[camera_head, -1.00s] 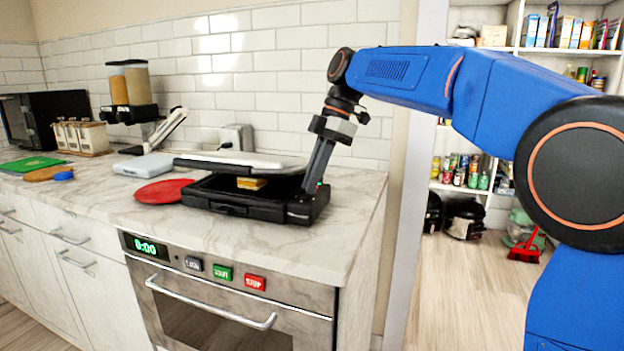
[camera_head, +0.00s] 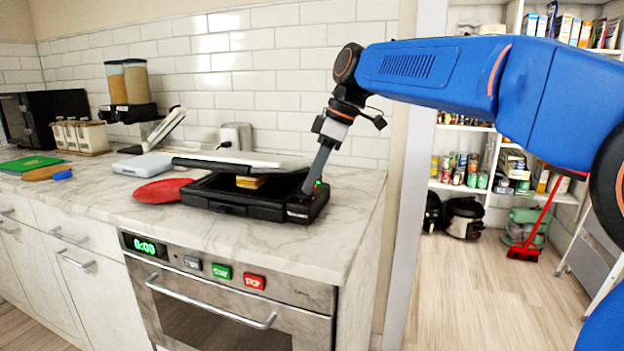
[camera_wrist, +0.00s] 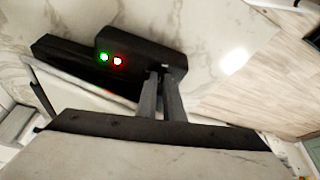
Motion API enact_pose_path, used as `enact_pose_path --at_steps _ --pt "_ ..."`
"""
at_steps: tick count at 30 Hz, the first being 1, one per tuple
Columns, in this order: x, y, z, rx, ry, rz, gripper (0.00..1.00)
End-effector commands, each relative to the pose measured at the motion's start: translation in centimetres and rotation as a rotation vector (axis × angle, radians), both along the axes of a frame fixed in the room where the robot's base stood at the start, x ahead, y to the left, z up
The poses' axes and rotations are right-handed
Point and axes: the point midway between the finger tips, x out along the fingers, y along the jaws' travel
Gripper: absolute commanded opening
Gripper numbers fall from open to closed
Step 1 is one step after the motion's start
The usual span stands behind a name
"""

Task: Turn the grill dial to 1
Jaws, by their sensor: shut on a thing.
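The black grill (camera_head: 232,194) sits on the marble counter with its lid partly raised. A yellow piece of food (camera_head: 250,182) lies inside under the lid. My gripper (camera_head: 306,190) reaches down to the control block at the grill's right end. In the wrist view my gripper (camera_wrist: 161,74) has its two fingers close together at the edge of the black control block (camera_wrist: 140,50), shut on the dial. The dial is mostly hidden by the fingers, and its number cannot be read. A green light (camera_wrist: 104,57) and a red light (camera_wrist: 117,61) glow beside the fingers.
A red round mat (camera_head: 163,191) lies left of the grill. An oven (camera_head: 225,300) with green and red buttons is below the counter. The tiled wall is close behind. Counter to the right of the grill is clear.

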Motion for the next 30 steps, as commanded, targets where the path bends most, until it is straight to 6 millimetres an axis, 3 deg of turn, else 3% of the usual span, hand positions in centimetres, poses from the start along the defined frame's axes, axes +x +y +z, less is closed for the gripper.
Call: enact_pose_path --at_steps 12,29,30 --pt "-0.38 0.07 0.12 0.002 -0.002 -0.202 0.00" --pt "-0.37 0.08 0.13 0.002 -0.003 -0.235 0.00" --pt "-0.37 0.08 0.13 0.002 -0.003 -0.235 0.15"
